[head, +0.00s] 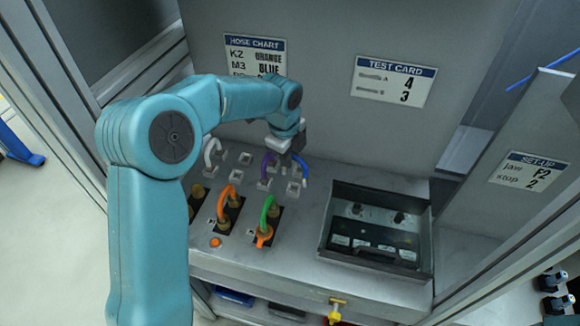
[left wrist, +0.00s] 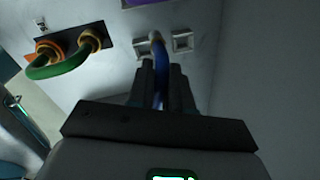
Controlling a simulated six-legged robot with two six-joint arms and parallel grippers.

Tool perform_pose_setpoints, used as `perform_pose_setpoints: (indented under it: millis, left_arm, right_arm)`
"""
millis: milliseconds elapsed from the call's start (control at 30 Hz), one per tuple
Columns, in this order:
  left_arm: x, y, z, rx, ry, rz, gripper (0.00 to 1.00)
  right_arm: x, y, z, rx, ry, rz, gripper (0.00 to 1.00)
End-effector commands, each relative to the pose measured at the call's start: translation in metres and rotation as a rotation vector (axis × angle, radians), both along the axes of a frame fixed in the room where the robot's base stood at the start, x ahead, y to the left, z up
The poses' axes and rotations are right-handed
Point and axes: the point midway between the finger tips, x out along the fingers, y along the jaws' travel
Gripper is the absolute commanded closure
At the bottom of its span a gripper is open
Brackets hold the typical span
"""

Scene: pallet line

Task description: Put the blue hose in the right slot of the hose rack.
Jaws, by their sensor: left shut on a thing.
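My left gripper (head: 288,153) is shut on the blue hose (head: 298,160) above the rear right of the socket panel. In the left wrist view the blue hose (left wrist: 161,80) runs up between the fingers (left wrist: 162,78). Its pale end (left wrist: 155,37) lies close to two square grey sockets (left wrist: 182,41); I cannot tell whether it is seated in one. A purple hose (head: 266,162) arches just left of the gripper. I cannot make out a hose rack with certainty. My right gripper is not in view.
Orange (head: 225,200) and green (head: 265,215) hoses stand on black plates at the panel's front; a white hose (head: 209,152) is at the back left. A dark open tray (head: 427,262) sits to the right. A grey wall with a hose chart (head: 255,55) rises behind.

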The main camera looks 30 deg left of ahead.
Motion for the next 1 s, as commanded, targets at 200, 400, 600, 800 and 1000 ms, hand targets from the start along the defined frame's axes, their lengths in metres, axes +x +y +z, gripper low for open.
perform_pose_setpoints:
  millis: [200, 400, 600, 800, 1000]
  left_arm:
    - [0.001, 0.000, -0.026, -0.002, 0.005, 0.001, 1.00]
    - [0.002, 0.000, -0.049, -0.001, 0.001, 0.001, 1.00]
    - [0.002, 0.000, -0.050, 0.000, -0.001, 0.001, 1.00]
    - [0.002, 0.000, -0.054, 0.000, 0.000, 0.001, 0.77]
    - [0.002, 0.000, -0.053, 0.000, 0.000, 0.000, 0.55]
  right_arm:
    - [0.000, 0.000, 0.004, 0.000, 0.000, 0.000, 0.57]
    - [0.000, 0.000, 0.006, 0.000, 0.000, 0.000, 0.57]
    - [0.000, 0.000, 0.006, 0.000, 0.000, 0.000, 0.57]
    - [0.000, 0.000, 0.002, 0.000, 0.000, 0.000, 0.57]
    - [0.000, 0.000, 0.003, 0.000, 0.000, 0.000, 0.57]
